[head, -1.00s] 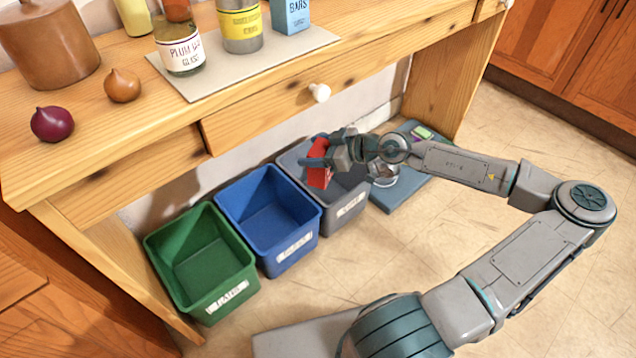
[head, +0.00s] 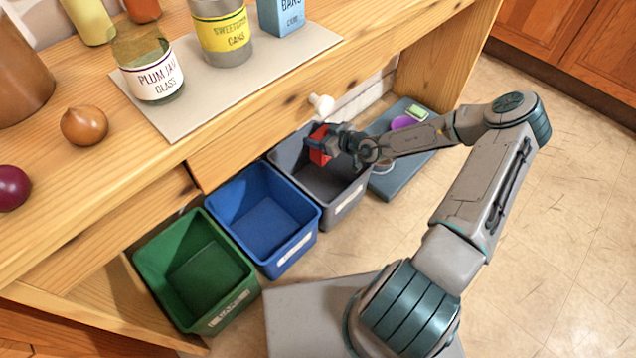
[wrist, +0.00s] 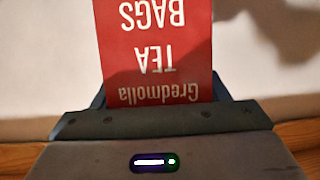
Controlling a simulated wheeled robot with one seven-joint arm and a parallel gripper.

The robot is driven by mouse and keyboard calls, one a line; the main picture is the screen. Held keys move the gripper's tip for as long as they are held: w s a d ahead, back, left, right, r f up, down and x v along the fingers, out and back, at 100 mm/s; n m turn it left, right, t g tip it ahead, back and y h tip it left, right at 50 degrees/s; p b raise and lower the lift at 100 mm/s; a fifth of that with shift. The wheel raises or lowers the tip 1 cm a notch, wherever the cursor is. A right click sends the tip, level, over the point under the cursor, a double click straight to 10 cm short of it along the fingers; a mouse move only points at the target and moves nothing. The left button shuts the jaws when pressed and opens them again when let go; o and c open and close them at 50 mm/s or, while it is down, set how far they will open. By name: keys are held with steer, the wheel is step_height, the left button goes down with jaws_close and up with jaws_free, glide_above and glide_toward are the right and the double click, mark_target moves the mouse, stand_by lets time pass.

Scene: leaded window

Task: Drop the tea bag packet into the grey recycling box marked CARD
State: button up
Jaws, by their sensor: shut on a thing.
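The tea bag packet (head: 319,157) is a red box held in my gripper (head: 324,143). In the wrist view the red packet (wrist: 155,45) shows upside-down white lettering reading "Gredmolla TEA BAGS", and the jaws (wrist: 160,105) hold its near end. The grey box (head: 331,216) stands on the floor at the right end of the row of boxes. The packet appears over the open top of the grey box, toward its back left; its exact height is unclear. The white label on the grey box is too small to read.
The blue box (head: 262,217) and green box (head: 196,268) stand to the left. A blue-grey board (head: 397,181) with small items lies to the right.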

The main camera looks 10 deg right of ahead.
steer(key=w+f+b, duration=0.2)
steer(key=f, duration=0.4)
steer(key=w+d+f+b, duration=0.1)
steer(key=w+f+b, duration=0.1)
steer(key=f, duration=0.3)
steer(key=shift+d+f+m+t+h+b, duration=0.3)
steer(key=shift+f+t+b, duration=0.1)
steer(key=shift+b, duration=0.15)
steer(key=shift+w, duration=0.1)
steer(key=o, duration=1)
